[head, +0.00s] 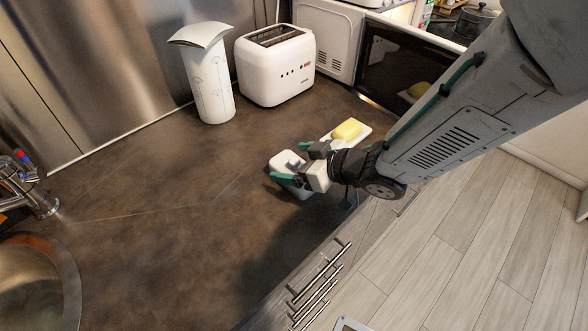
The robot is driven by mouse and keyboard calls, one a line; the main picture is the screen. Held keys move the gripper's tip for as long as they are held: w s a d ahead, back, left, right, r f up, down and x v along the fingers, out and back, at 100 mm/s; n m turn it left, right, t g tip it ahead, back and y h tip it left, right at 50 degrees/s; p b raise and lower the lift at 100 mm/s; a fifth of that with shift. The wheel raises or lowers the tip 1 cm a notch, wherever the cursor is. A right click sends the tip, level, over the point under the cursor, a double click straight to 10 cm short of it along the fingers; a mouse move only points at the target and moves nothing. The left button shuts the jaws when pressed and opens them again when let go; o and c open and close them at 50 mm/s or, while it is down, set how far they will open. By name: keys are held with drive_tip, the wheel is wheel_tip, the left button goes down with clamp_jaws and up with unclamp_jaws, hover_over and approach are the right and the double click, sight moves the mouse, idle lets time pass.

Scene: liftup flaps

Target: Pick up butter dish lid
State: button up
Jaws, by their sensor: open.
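The butter dish lid (283,160) appears as a white, rounded box on the dark countertop near its front edge. A yellow block of butter (346,129) sits uncovered on a white butter dish (362,134) to the right of the lid. My gripper (291,164) is open, with its teal-tipped fingers over and around the lid. The gripper hides part of the lid, and I cannot tell whether the fingers touch it.
A white toaster (276,72) and a white patterned canister (208,85) stand at the back. A dark-doored microwave (388,65) is at the upper right. A sink (62,285) and tap (38,195) are at the left. The middle countertop (180,215) is clear.

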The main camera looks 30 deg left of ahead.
drive_tip(key=c, duration=1.1)
